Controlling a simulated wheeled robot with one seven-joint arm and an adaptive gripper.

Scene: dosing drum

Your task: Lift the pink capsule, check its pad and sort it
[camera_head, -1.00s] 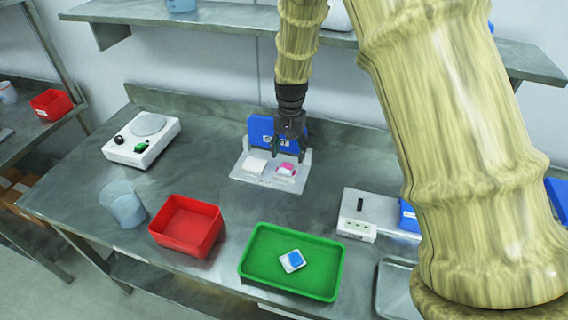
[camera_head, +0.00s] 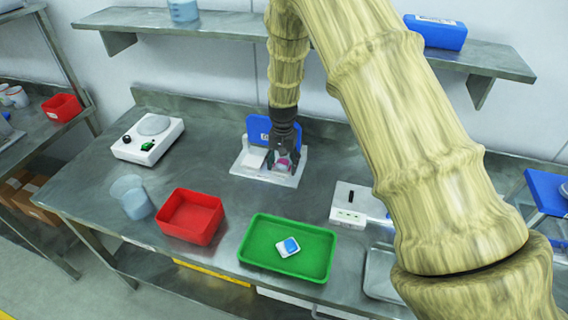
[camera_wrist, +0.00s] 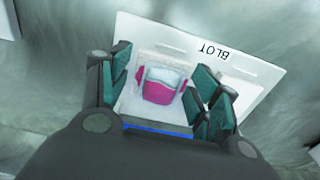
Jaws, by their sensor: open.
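The pink capsule (camera_wrist: 158,92) sits on a white pad on the white plate marked BLOT (camera_wrist: 245,75), between my open fingers in the wrist view. In the head view the capsule (camera_head: 282,163) shows as a small pink patch under my gripper (camera_head: 283,160). My gripper (camera_wrist: 160,95) is open around the capsule, with a gap on each side. A second white pad (camera_head: 256,160) lies on the plate to the left. A green tray (camera_head: 255,262) holds a white-and-blue piece (camera_head: 288,247). A red bin (camera_head: 190,216) stands to its left. The capsule's underside is hidden.
A white device with a round plate (camera_head: 148,139) is at the back left, a clear cup (camera_head: 131,198) at the front left. A white box with sockets (camera_head: 350,205) is to the right. A shelf (camera_head: 225,22) hangs above.

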